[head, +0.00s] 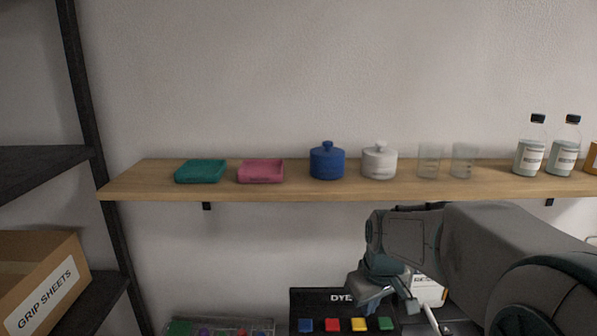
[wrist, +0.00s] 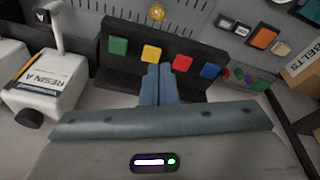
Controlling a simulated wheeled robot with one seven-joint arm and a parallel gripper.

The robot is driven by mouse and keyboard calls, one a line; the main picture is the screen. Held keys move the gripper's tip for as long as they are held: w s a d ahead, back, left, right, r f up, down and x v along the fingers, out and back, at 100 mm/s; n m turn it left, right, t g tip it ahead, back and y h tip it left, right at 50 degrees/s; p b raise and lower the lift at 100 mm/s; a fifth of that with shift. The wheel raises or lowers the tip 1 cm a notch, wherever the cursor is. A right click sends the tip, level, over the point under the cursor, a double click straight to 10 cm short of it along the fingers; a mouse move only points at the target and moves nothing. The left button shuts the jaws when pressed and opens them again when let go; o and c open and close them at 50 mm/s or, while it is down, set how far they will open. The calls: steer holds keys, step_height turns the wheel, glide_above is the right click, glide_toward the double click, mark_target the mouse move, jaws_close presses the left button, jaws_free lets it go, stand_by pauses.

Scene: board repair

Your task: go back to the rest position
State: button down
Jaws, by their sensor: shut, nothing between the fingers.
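My gripper (head: 398,300) is low at the right in the head view, in front of a black rack marked "DYE" (head: 313,297). In the wrist view my gripper (wrist: 159,70) is shut and empty. Its fingertips are in front of the rack (wrist: 125,80), between a yellow block (wrist: 151,53) and a red block (wrist: 182,63). A green block (wrist: 118,46) and a blue block (wrist: 210,71) also sit on the rack. I cannot tell whether the fingers touch the rack.
A white "RESIN A" box (wrist: 42,92) stands at the left in the wrist view. A wooden shelf (head: 330,193) holds trays, jars, glasses and bottles above my gripper. A "GRIP SHEETS" box (head: 40,281) is at the far left. A clear tray (head: 262,327) sits left of the rack.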

steer(key=s+m+t+b, duration=0.1)
steer(key=s+m, duration=0.3)
steer(key=s, duration=1.2)
steer(key=shift+s+d+r+b, duration=0.15)
steer(key=shift+b, duration=0.15)
